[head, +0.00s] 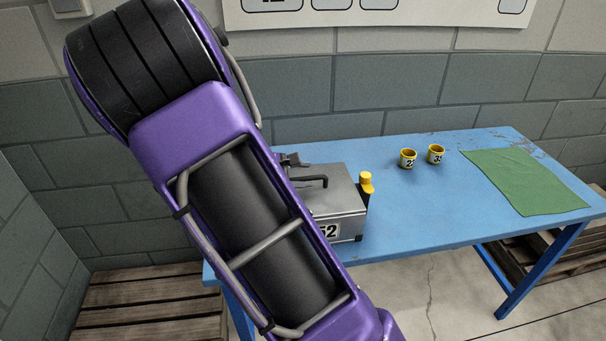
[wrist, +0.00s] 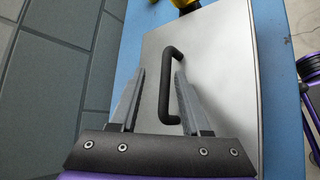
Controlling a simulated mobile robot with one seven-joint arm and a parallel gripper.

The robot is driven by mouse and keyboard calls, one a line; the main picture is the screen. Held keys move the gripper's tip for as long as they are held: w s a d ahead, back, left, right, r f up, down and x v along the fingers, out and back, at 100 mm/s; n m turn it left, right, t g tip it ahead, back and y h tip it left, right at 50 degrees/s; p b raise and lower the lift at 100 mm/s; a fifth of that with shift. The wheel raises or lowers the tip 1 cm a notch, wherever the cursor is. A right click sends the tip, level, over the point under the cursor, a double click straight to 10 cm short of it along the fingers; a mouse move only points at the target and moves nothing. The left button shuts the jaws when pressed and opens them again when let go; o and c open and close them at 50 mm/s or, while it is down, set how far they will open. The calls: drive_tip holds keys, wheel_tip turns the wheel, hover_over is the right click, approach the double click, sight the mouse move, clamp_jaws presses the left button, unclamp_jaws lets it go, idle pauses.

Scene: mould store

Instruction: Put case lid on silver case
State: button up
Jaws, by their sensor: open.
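The silver case (head: 349,226) stands on the blue table, with a number label on its front, partly hidden behind my arm. The flat grey case lid (head: 340,192) lies on top of it and looks level. The lid also fills the middle of the wrist view (wrist: 218,60). Its black bar handle (head: 313,181) stands up from the lid and shows in the wrist view (wrist: 168,90). My gripper (wrist: 159,74) is open over the lid, with the handle showing between its fingers, nearer the right one. I cannot tell whether a finger touches it. The gripper is mostly hidden in the head view.
A yellow-topped object (head: 366,184) stands close by the case's right side. A block wall is behind; a wooden pallet (head: 150,300) lies at lower left.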

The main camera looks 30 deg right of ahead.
drive_tip(key=p+v, duration=0.1)
drive_tip(key=v, duration=1.1)
drive_tip(key=shift+r, duration=0.45)
